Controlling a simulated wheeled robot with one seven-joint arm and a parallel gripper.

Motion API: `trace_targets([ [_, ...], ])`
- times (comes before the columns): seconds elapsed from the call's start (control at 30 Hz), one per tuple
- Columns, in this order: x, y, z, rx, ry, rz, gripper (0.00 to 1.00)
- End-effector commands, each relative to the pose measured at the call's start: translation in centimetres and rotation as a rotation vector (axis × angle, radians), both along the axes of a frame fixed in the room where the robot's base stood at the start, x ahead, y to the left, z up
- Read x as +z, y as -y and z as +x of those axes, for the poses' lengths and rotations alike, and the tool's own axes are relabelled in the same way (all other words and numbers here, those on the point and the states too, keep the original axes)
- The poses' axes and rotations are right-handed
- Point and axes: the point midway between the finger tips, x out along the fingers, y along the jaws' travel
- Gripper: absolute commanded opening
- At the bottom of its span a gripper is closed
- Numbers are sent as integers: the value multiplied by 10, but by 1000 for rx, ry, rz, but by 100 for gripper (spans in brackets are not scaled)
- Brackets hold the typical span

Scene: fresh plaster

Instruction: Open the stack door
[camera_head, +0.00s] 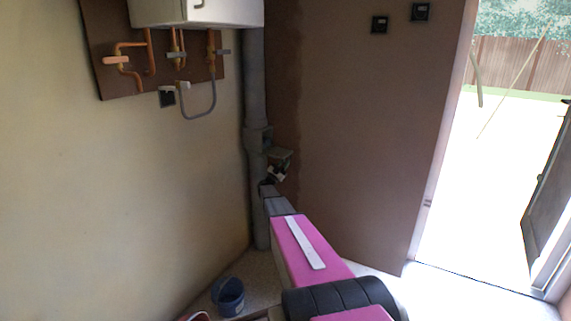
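A grey stack pipe (255,95) runs down the corner from the wall unit to the floor. A thicker collar sits on it at mid height. A small grey-green flap (281,155), which looks like the stack door, sticks out to the right of the pipe just below the collar. It seems to stand away from the pipe, but its exact angle is too small to tell. My gripper (272,178) is just below the flap, at the end of my pink and grey arm. Its fingers are small and dark; I cannot tell whether they touch the flap.
A white wall unit (215,12) with copper pipes hangs at upper left. A blue bucket (230,298) stands on the floor left of my arm. A brown wall (365,140) is right of the pipe, then an open doorway to a bright yard.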

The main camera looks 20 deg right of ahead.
Motion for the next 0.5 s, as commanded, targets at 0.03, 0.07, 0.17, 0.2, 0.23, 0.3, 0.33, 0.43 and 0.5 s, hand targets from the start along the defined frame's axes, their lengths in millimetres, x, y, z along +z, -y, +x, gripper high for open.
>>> trace_targets([
  [0.03, -5, -5, -2, 1, -1, 0, 21],
  [0.07, -8, -9, -3, 1, -1, 0, 21],
  [0.17, -19, -23, -6, 2, -2, 0, 21],
  [0.2, -24, -29, -7, 3, -1, 0, 21],
  [0.23, -28, -34, -9, 2, -2, 0, 21],
  [0.3, -37, -43, -11, 3, -2, 1, 21],
  [0.33, -40, -47, -12, 2, -2, 0, 21],
  [0.43, -50, -59, -15, 2, -1, -1, 21],
  [0.5, -56, -66, -16, 2, -2, 0, 21],
])
